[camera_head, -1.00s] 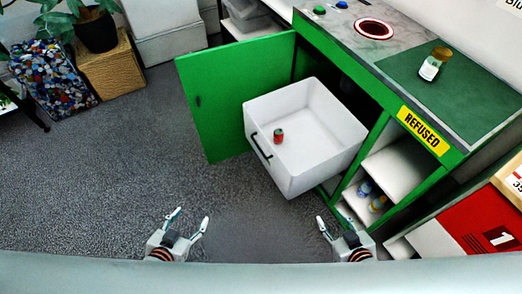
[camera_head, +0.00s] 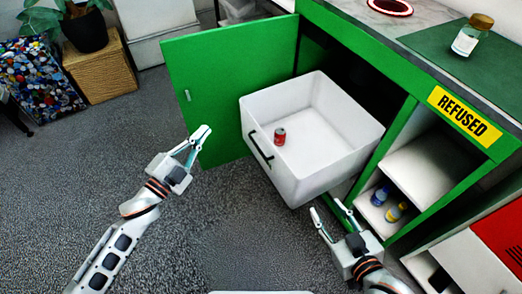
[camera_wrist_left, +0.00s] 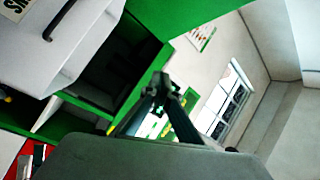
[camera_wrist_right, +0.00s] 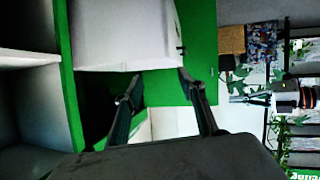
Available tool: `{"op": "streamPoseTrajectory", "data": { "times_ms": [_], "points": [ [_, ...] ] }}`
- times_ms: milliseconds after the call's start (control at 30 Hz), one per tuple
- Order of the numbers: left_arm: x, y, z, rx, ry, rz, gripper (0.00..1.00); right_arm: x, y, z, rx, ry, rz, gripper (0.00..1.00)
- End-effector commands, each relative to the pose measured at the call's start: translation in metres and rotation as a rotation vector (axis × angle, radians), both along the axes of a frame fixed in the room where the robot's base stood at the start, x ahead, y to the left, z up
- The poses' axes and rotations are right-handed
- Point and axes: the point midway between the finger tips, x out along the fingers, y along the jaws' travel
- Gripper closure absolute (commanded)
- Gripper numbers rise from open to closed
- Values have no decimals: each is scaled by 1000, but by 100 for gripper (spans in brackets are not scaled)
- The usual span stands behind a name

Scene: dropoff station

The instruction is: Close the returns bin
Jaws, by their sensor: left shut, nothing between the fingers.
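The returns bin (camera_head: 300,185) is a white open-topped drawer with a dark handle (camera_head: 260,146) on its front, pulled out of the green cabinet (camera_head: 398,130). A red can (camera_head: 280,136) stands inside it. A green door (camera_head: 215,85) stands open on the bin's left. My left gripper (camera_head: 204,133) is shut and empty, left of the bin and in front of the door, touching neither as far as I can tell. My right gripper (camera_head: 325,210) is open and empty, near the bin's lower right corner. The bin also shows in the left wrist view (camera_wrist_left: 85,35) and right wrist view (camera_wrist_right: 120,35).
Right of the bin are open shelves (camera_head: 425,165) holding a blue bottle (camera_head: 381,195) and a yellow one (camera_head: 396,211). A jar (camera_head: 472,35) stands on the green counter mat (camera_head: 428,42). A woven basket (camera_head: 100,70) is at the back left. The grey floor before the bin is clear.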

Motion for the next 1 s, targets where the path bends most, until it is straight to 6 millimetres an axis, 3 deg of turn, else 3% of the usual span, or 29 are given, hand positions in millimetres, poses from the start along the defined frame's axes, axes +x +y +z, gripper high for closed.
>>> {"op": "streamPoseTrajectory", "data": {
  "times_ms": [33,167,300,433,567,767,1000],
  "points": [
    [5,-6,-35,55,-25,-45,100,-10,3,-31,8,34,5,60],
    [16,-23,-73,194,-134,-177,100,-18,10,-58,25,62,13,60],
    [18,-36,-123,329,-213,-316,100,-28,17,-83,45,100,19,60],
    [17,-42,-155,413,-262,-414,100,-33,20,-95,59,121,22,60],
    [18,-44,-167,459,-292,-464,100,-34,21,-97,65,125,23,60],
    [26,-55,-162,471,-309,-476,100,-31,22,-92,70,115,23,60],
    [46,-92,-163,470,-308,-474,100,-31,25,-92,82,114,22,60]
  ]
}}
